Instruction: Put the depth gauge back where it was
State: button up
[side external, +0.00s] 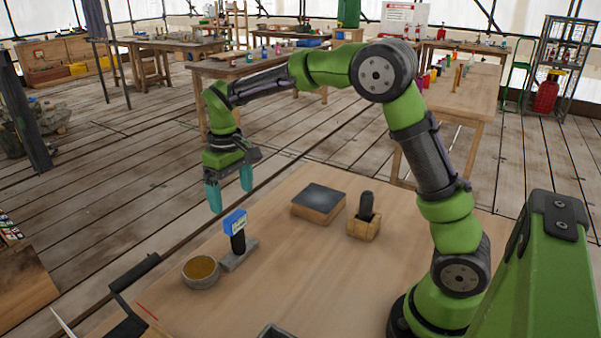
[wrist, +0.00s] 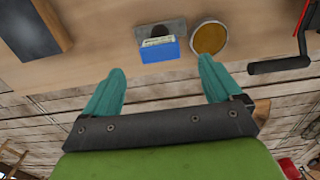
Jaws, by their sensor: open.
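A blue-headed device with a black stem, which looks like the depth gauge (side external: 235,222), stands upright on a flat grey base (side external: 240,258) near the table's far left edge. In the wrist view the blue head (wrist: 159,50) shows beyond my fingertips, between their lines, with the grey base (wrist: 172,29) behind it. My gripper (side external: 230,197) is open and empty, fingers pointing down, above and behind the device, apart from it. Its two teal fingers also show in the wrist view (wrist: 161,68). Whether the device is fixed to its base I cannot tell.
A round bowl with amber contents (side external: 201,270) stands close beside the grey base. A dark-topped block (side external: 318,202) and a wooden holder with a black upright piece (side external: 364,224) stand to the right. A black frame (side external: 130,285) is at the left edge. The table's middle is clear.

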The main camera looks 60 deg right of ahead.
jog(key=s+r+m+t+y, duration=0.1)
jog(key=s+r+m+t, duration=0.15)
jog(key=s+r, duration=0.8)
jog(key=s+f+t, duration=0.1)
jog(key=s+t, duration=0.1)
jog(key=s, duration=0.3)
jog(key=s+a+f+m+t+y, duration=0.1)
jog(key=s+t, duration=0.1)
jog(key=s, duration=0.4)
jog(key=shift+s+a+f+t, duration=0.15)
jog(key=shift+s+f+t, duration=0.15)
jog(key=shift+f+t, duration=0.1)
jog(key=shift+m, duration=0.25)
